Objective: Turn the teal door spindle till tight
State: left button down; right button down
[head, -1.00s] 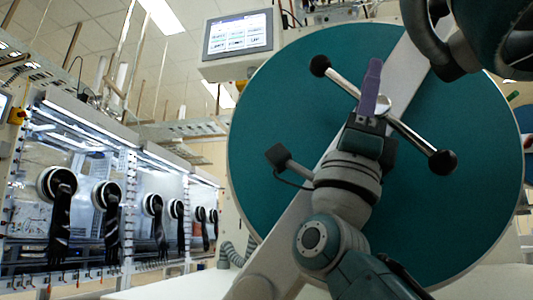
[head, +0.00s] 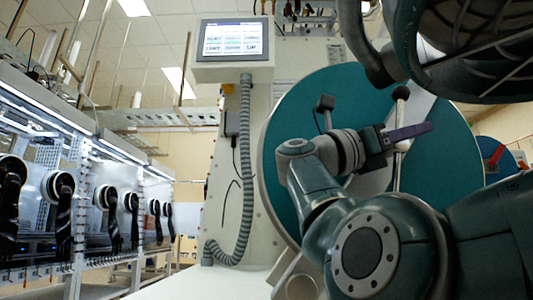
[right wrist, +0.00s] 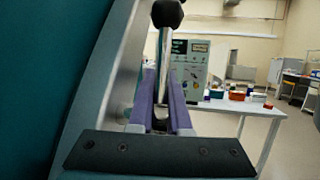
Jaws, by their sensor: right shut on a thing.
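The teal door (head: 455,150) is a big round disc at the right of the head view, crossed by a pale grey beam. Its spindle is a metal crossbar (head: 397,172) with black ball ends, standing nearly upright; the upper ball (head: 400,93) shows, and my arm hides the lower part. My right gripper (head: 410,132), with purple fingers, reaches across the bar from the left and is shut on it below the upper ball. In the right wrist view, the fingers (right wrist: 162,108) flank the shiny bar (right wrist: 165,55) under its black ball. My left gripper is out of view.
A screen panel (head: 232,38) stands upper left of the door, with a ribbed grey hose (head: 245,170) below it. Gloveboxes (head: 75,190) with black gloves line the left. A table with small items (right wrist: 240,105) shows in the right wrist view.

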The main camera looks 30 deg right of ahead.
jog(key=shift+s+d+f+m+t+y+p, duration=0.15)
jog(key=shift+f+m+t+y+p, duration=0.2)
jog(key=shift+y+p, duration=0.4)
jog(key=shift+s+d+f+m+t+y+p, duration=0.15)
jog(key=shift+t+y+p, duration=0.35)
jog(key=shift+y, duration=0.45)
jog(key=shift+w+f, duration=0.1)
jog(key=c, duration=1.2)
grip_release()
jog(key=shift+o, duration=0.2)
jog(key=shift+a, duration=0.1)
jog(key=p+v, duration=0.2)
jog(key=v, duration=0.7)
jog(key=shift+w+a+p, duration=0.25)
jog(key=shift+a+p, duration=0.05)
jog(key=shift+p, duration=0.05)
